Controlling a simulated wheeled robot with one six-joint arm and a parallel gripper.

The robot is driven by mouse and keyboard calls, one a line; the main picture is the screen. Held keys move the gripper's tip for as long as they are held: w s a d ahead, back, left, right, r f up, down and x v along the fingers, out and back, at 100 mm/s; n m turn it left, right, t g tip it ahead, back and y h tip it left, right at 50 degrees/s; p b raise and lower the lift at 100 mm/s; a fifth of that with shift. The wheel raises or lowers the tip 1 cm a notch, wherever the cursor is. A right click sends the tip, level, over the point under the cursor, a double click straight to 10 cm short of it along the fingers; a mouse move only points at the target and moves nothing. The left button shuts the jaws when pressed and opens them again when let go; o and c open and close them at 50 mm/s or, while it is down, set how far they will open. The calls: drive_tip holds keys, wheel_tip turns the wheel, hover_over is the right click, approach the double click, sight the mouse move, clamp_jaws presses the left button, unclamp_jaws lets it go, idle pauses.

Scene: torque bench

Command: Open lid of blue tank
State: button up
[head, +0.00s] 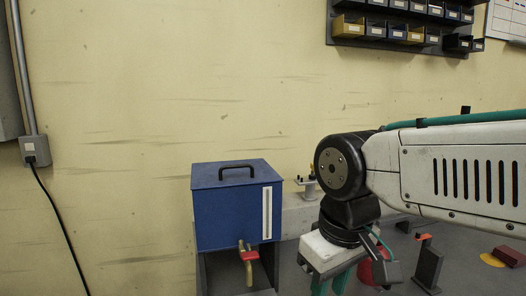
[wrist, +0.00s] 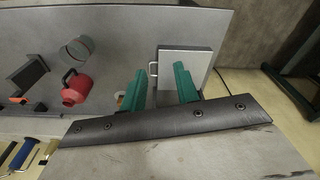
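The blue tank (head: 225,222) stands left of my arm in the head view. Its flat blue lid (head: 205,177) lies level on top, shut, with a black handle (head: 237,167) rising from it. A brass tap with a red lever (head: 248,256) is on the tank's front. My gripper (head: 331,285) is to the right of the tank, pointing down and apart from it; its tips are cut off by the frame's lower edge. In the wrist view my gripper (wrist: 160,88) has two green fingers spread apart, with nothing held between them. I cannot identify the blue tank in the wrist view.
A red can (wrist: 76,88) and a dark stand (wrist: 27,73) are on the grey bench. A pale square object (wrist: 186,65) with a handle lies beyond the fingers. Wall bins (head: 376,27) hang upper right. The wall space above the tank is clear.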

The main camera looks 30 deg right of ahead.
drive_tip(key=w+r+n, duration=0.7)
drive_tip(key=w+r, duration=0.5)
drive_tip(key=w, duration=0.2)
drive_tip(key=n, duration=0.8)
approach(237, 166)
drive_tip(key=shift+t, duration=0.4)
drive_tip(key=f, duration=0.5)
drive_tip(key=w+f, duration=0.1)
drive_tip(key=f, duration=0.1)
drive_tip(key=shift+w+f, duration=0.1)
drive_tip(key=shift+f, duration=0.1)
clamp_jaws()
